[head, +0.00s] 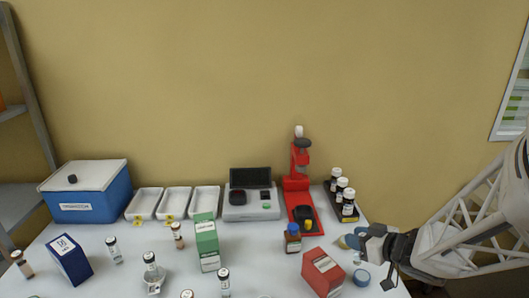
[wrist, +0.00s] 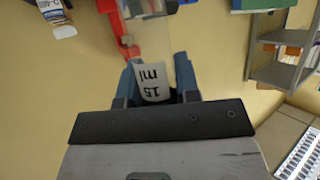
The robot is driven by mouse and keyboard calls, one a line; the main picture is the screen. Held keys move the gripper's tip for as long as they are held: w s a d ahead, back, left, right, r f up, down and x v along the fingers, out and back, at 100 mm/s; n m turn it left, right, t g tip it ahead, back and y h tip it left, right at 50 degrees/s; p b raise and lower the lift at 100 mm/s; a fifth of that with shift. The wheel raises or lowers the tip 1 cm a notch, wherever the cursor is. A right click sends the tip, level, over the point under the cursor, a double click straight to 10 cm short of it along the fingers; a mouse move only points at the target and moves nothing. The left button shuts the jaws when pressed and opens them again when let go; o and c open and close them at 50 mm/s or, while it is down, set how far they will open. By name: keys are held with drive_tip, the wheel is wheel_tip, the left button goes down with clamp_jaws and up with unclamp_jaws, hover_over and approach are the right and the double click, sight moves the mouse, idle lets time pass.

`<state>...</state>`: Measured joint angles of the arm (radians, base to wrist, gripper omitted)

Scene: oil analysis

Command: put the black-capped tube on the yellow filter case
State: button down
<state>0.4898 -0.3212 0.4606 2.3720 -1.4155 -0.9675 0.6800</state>
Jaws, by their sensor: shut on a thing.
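My gripper (wrist: 156,78) is shut on a clear tube (wrist: 153,83) with a white "15 ml" label, seen between the blue fingers in the wrist view. Its cap cannot be made out. In the head view my gripper (head: 358,239) is at the right end of the table, and the tube is too small to tell there.
A blue round case (head: 361,278) and a red box (head: 322,272) are near my gripper. A brown bottle (head: 293,238) stands to the left. A black rack (head: 341,204) of white-capped bottles and a red stand (head: 300,185) are behind. Several vials stand at the left.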

drive_tip(key=w+d+f, duration=0.1)
drive_tip(key=w+d, duration=0.1)
drive_tip(key=w, duration=1.1)
drive_tip(key=shift+w+d+f, duration=0.15)
drive_tip(key=shift+w+d, duration=0.15)
drive_tip(key=shift+w, duration=0.1)
drive_tip(key=shift+f, duration=0.1)
drive_tip(key=shift+f, duration=1.65)
drive_tip(key=shift+f, duration=0.15)
drive_tip(key=c, duration=0.8)
unclamp_jaws()
